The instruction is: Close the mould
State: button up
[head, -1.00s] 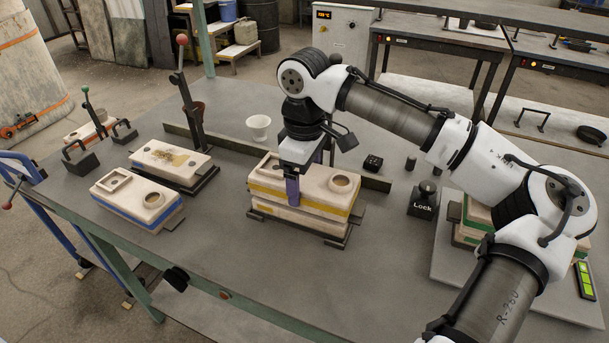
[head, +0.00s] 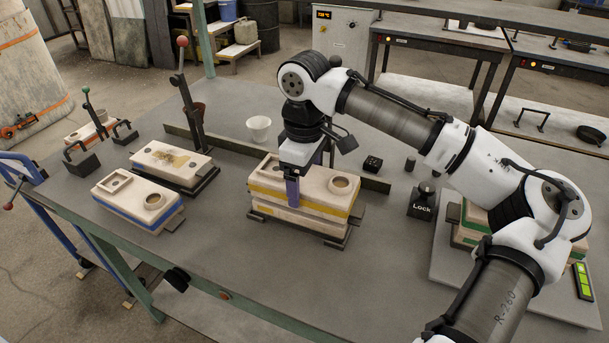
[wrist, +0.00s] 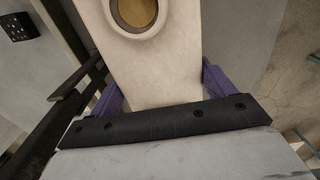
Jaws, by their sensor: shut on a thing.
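A cream mould with yellow bands stands at the middle of the table, its upper half (head: 330,192) stacked over its lower half (head: 277,215). The upper half has a round pouring hole and a rectangular recess on top. My gripper (head: 292,190) is shut on the upper half from above, with one purple finger down its near side. In the wrist view the purple fingers (wrist: 162,88) flank the upper half (wrist: 160,70), whose round hole shows at the top. The halves look close together; I cannot tell whether they fully touch.
A blue-banded mould half (head: 137,196) and a half with a patterned face (head: 170,159) lie to the left, near a red-knobbed lever (head: 186,85). A white cup (head: 259,128) stands behind. A Lock box (head: 422,203) and a green-banded mould (head: 470,220) are right. The front table is clear.

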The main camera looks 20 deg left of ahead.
jog(key=shift+f, duration=0.5)
dwell(1.1)
jog(key=o, duration=1.7)
jog(key=shift+f, duration=0.1)
notch_tip(320, 180, up, 8)
jog(key=p, duration=0.8)
jog(key=shift+s+r, duration=0.15)
jog(key=shift+r, duration=0.2)
jog(key=shift+f, duration=0.2)
